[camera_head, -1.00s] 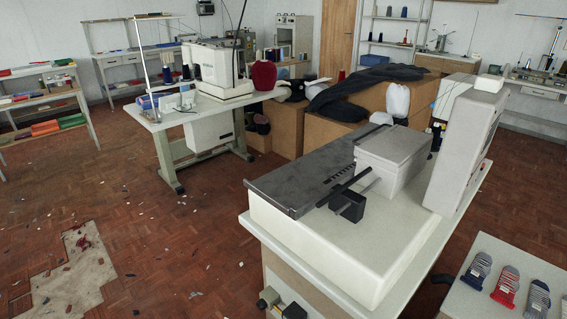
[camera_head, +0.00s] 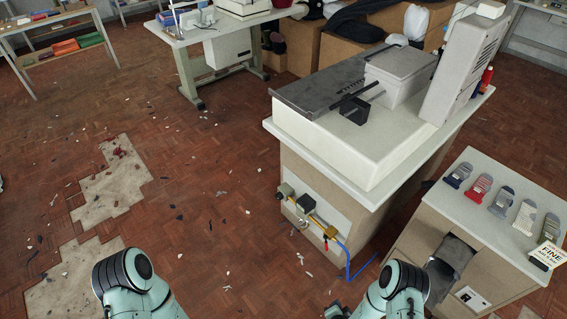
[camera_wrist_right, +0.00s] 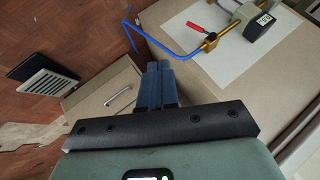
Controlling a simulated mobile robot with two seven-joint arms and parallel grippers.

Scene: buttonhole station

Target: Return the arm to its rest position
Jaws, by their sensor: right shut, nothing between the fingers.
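My right arm (camera_head: 400,285) comes in at the bottom of the head view, in front of the sewing station. Its gripper cannot be made out there. In the right wrist view my right gripper (camera_wrist_right: 158,72) has its two dark blue fingers together with nothing between them. Beyond the fingertips is the beige front of the station cabinet. My left arm (camera_head: 128,280) shows at the bottom left of the head view, over the floor. The left gripper is out of the picture.
The white machine station (camera_head: 340,150) stands ahead. An air fitting with a red lever (camera_head: 326,240) and a blue hose (camera_head: 349,265) stick out from its front. A cabinet with several socks (camera_head: 480,188) stands at the right. The littered parquet floor at left is mostly free.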

